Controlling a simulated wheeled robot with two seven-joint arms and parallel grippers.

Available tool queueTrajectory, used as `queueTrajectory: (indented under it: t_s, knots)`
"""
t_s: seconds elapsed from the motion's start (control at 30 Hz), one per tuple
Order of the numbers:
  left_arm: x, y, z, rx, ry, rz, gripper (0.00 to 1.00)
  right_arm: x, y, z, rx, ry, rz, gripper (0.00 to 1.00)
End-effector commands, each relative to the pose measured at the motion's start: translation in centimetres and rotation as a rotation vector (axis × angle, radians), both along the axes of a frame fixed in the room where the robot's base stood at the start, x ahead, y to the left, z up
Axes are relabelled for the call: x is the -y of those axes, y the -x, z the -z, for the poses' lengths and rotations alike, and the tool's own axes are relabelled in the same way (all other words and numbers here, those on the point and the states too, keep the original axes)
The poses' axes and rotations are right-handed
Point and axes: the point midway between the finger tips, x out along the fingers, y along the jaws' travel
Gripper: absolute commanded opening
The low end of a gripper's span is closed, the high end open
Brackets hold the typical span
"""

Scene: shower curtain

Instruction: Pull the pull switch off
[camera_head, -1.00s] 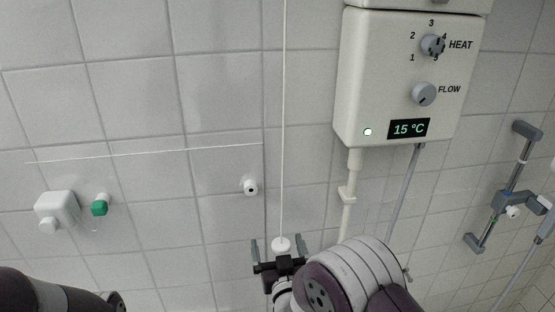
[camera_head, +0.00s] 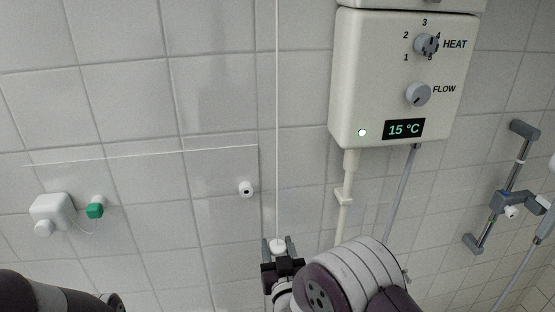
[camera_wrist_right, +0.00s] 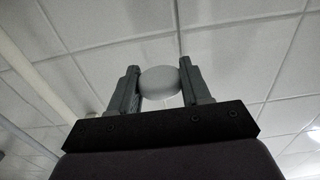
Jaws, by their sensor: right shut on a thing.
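The pull switch hangs as a thin white cord (camera_head: 277,120) with a round white knob (camera_head: 278,246) at its lower end, in the head view. My right gripper (camera_head: 279,247) is shut on the knob, with one finger on each side. In the right wrist view the pale knob (camera_wrist_right: 160,82) sits between the two grey fingertips (camera_wrist_right: 160,80), and the cord rises from it. The upper end of the cord is out of the head view. Part of my left arm (camera_head: 50,295) shows at the bottom left, but its gripper is not in view.
A white shower heater (camera_head: 400,80) with HEAT and FLOW dials, a lit green lamp and a 15 °C display hangs right of the cord. Pipes run down from it. A shower rail (camera_head: 505,190) is at the right. A white wall fitting (camera_head: 52,208) is at the left.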

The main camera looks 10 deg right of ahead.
Motion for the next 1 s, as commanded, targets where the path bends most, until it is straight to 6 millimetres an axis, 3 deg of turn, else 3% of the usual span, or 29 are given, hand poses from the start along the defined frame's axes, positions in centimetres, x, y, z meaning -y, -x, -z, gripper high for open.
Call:
queueTrajectory:
  t_s: [0.43, 1.0]
  knots:
    - [0.0, 0.0, 1.5, 0.0, 0.0, 0.0, 0.43, 0.0, 0.0, 1.6, -0.001, 0.0, 0.0, 0.33]
    - [0.0, 0.0, 0.4, 0.0, 0.0, 0.0, 0.43, 0.0, 0.0, -0.1, -0.001, 0.0, 0.0, 0.33]
